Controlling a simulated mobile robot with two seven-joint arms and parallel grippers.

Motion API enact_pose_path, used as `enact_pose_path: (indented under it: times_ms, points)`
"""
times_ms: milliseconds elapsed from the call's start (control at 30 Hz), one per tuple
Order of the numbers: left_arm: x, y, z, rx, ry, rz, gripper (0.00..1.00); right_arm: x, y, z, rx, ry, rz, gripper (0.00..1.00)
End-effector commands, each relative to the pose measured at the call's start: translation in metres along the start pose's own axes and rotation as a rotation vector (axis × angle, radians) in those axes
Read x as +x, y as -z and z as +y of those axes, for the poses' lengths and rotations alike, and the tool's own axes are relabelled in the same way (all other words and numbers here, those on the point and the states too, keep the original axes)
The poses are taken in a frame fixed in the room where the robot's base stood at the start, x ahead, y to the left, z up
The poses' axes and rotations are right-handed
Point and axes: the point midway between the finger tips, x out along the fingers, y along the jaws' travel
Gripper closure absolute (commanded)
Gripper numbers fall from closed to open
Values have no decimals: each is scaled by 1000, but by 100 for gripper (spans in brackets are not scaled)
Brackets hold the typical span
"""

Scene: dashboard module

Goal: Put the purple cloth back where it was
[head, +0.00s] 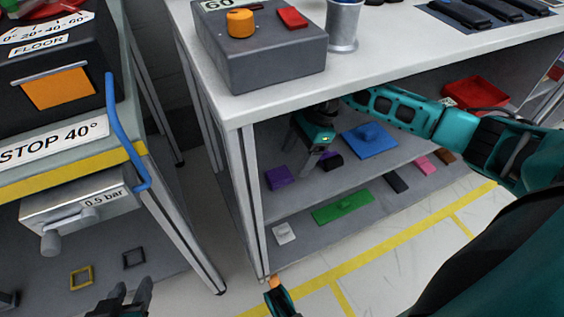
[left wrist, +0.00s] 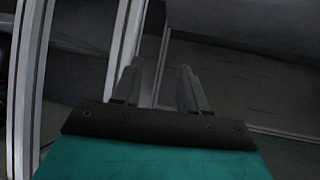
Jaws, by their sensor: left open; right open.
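The purple cloth (head: 280,177) lies flat on the middle shelf under the white-topped table, near the shelf's left front corner in the head view. My right gripper (head: 303,156) reaches in under the tabletop from the right. It is open and empty, pointing down just right of the cloth and apart from it. My left gripper (head: 122,300) is at the bottom left of the head view, open and far from the cloth. In the left wrist view its two fingers (left wrist: 160,90) are spread with nothing between them.
A dark purple-black piece (head: 332,162) and a blue plate (head: 370,140) lie right of my right gripper on the same shelf. A green plate (head: 343,207) and several small pieces lie on the lower shelf. A table leg (head: 253,200) stands at the left front.

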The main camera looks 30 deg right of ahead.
Motion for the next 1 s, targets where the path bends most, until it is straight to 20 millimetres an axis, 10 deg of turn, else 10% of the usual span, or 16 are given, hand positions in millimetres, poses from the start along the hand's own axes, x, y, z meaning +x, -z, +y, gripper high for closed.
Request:
enact_pose_path:
  times_ms: [400, 1000]
  points:
    - [11, -9, 11, -5, -31, -1, 57, -27, 74, 0, 0, 1, 0, 27]
    - [12, -4, 11, -8, -31, 7, 57, -32, 80, 0, -1, 0, -1, 27]
